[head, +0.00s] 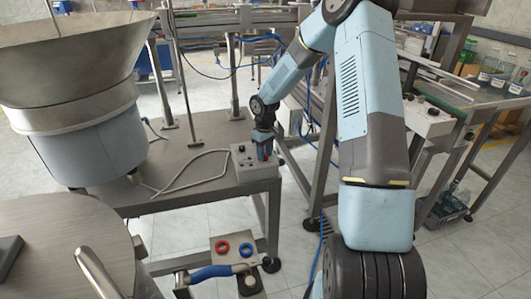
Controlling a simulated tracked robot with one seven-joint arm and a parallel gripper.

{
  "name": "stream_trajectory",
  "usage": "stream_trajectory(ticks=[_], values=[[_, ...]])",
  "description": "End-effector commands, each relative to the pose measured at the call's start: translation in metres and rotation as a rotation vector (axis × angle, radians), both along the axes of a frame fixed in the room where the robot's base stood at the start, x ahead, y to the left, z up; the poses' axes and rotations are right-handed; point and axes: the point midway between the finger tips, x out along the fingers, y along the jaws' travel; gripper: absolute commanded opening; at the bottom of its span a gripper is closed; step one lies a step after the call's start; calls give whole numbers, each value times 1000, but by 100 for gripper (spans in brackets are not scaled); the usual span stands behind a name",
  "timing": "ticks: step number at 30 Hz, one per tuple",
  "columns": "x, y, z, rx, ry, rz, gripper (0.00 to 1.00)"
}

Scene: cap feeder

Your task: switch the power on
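A small grey control box (256,174) with small knobs on its panel sits at the right end of the metal table. My arm reaches out over the table, and my gripper (264,158) points down at this box. The gripper covers part of the panel, so whether it touches a switch or knob cannot be told. The fingers are too small to tell open from shut. Which control is the power switch, and how it is set, does not show clearly.
A large metal bowl feeder (75,90) stands on the table (195,155) at the left. A cable runs to the box. A second control box (428,118) stands by the conveyor at the right. A plate with a red ring (222,246) and a blue ring (246,249) sits low in front.

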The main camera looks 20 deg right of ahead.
Motion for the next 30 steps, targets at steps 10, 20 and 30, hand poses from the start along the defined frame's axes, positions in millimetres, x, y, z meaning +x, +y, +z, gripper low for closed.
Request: stream_trajectory(ticks=[10,20,30], values=[[0,0,0,0,0,0,4],[0,-1,1,0,0,-2,0],[0,0,1,0,-1,-94,0]])
